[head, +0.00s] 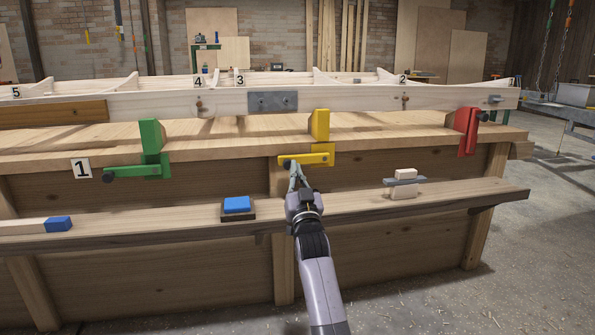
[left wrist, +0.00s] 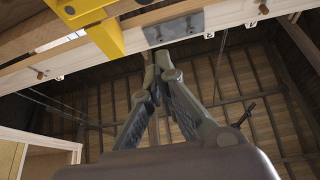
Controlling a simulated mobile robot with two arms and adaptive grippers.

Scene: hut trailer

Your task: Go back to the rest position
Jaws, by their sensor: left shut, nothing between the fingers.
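My left gripper (head: 294,170) is raised in front of the wooden bench, with its arm coming up from the bottom middle of the head view. Its fingertips show just below the yellow clamp (head: 318,159); I cannot tell whether they touch it. In the left wrist view the gripper (left wrist: 160,62) points upward with its fingers together and nothing between them. The yellow clamp (left wrist: 95,20) also shows there at the upper left. My right gripper is not in view.
A green clamp (head: 151,140) and a red clamp (head: 467,132) sit on the bench edge. The lower shelf (head: 340,205) holds a blue-topped block (head: 237,205), a blue-ended wooden piece (head: 58,223) and a wooden plane-like tool (head: 404,185). Floor (head: 530,240) is open at right.

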